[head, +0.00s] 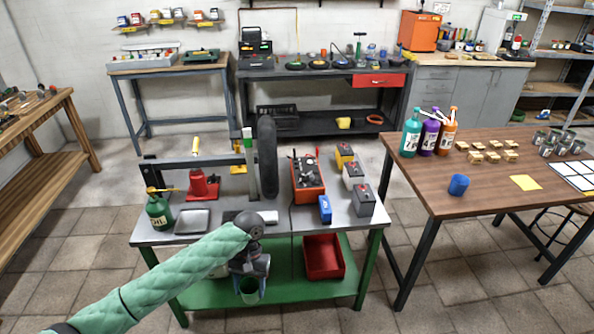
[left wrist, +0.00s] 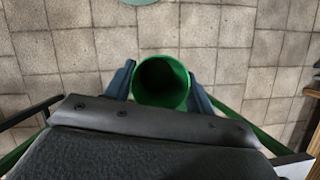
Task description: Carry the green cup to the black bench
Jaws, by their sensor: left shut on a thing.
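The green cup (head: 249,291) is held by my left gripper (head: 250,278) in front of the near work table in the head view. In the left wrist view the green cup (left wrist: 161,82) sits between the two fingers of my left gripper (left wrist: 161,88), its open mouth toward the camera, with tiled floor beyond. The cup looks dark inside. The black bench (head: 330,73) stands against the back wall, with a red drawer and a lower shelf. My right gripper does not show.
A grey-topped table with a green lower shelf (head: 205,296) stands between the cup and the black bench. It carries a red jack (head: 203,184), an orange box (head: 307,180) and batteries. A wooden table (head: 480,192) with a blue cup (head: 458,185) stands right. Tiled floor is open left.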

